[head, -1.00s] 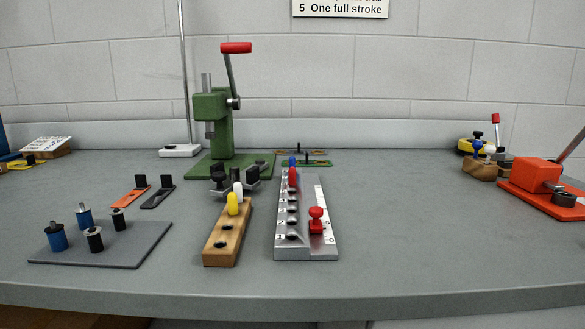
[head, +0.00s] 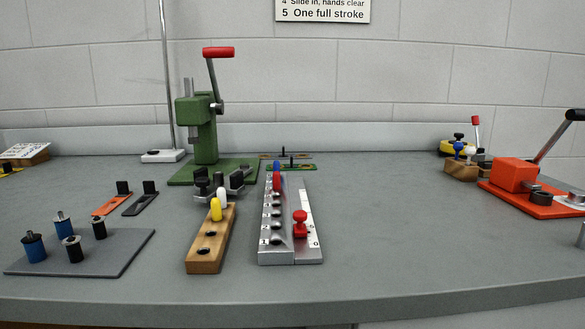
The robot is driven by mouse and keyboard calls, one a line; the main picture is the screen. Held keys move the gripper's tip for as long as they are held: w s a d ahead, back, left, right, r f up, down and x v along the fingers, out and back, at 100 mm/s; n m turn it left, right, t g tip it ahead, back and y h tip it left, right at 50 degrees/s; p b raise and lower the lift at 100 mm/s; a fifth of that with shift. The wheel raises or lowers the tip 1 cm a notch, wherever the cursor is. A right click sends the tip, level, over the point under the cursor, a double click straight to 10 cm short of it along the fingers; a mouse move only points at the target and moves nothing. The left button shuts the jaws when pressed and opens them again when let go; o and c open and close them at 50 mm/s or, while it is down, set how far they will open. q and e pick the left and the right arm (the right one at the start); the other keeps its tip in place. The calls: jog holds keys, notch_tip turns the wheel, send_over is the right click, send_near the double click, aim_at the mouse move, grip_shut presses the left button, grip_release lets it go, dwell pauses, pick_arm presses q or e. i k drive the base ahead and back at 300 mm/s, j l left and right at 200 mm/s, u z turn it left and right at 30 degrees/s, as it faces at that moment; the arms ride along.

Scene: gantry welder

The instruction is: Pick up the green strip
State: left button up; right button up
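The green strip (head: 300,167) lies flat at the back of the bench, with a small dark upright post on it. It is just right of the green lever press (head: 205,130) and behind the metal stepped block (head: 280,252). Its left end is partly hidden by the block and the pegs on it. A brownish strip (head: 268,155) with a similar post lies just behind it. Neither of my grippers is in view.
A wooden block (head: 205,262) with yellow and white pegs stands front centre. A grey plate (head: 110,262) with several rollers is at left, near orange and black strips. An orange lever tool (head: 514,174) is at right. The bench right of the metal block is clear.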

aim_at(291, 166)
jog(key=i+z, duration=0.15)
jog(key=z, duration=0.3)
jog(key=i+z, duration=0.15)
jog(key=z, duration=0.3)
jog(key=i+z, duration=0.15)
jog(key=z, duration=0.3)
